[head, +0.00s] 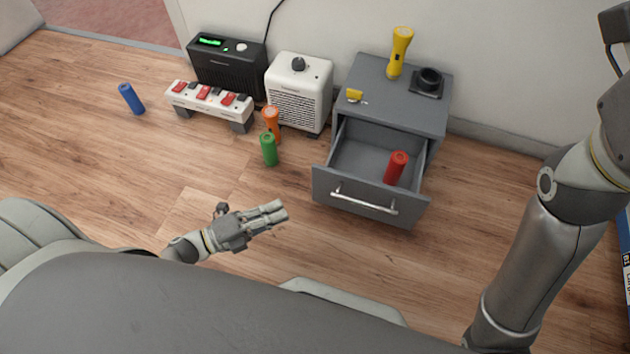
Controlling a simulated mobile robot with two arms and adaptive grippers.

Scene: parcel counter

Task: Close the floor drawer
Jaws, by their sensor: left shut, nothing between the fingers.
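The floor drawer (330,186) is pulled out of a small grey cabinet (394,104) that stands on the floor against the wall. The drawer has a silver bar handle (364,199) on its front. A red cylinder (396,168) stands inside the drawer at its right side. My left gripper (283,212) is shut and empty above the floor, to the left of the drawer front and apart from it. My right arm comes up at the right of the view, and its gripper is outside the picture.
A yellow flashlight (400,52), a black holder (428,82) and a yellow-tagged key (355,96) are on the cabinet. A white heater (299,92), a black box (228,66), a power strip (209,105) and green (268,149), orange (271,122) and blue (131,99) cylinders are left.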

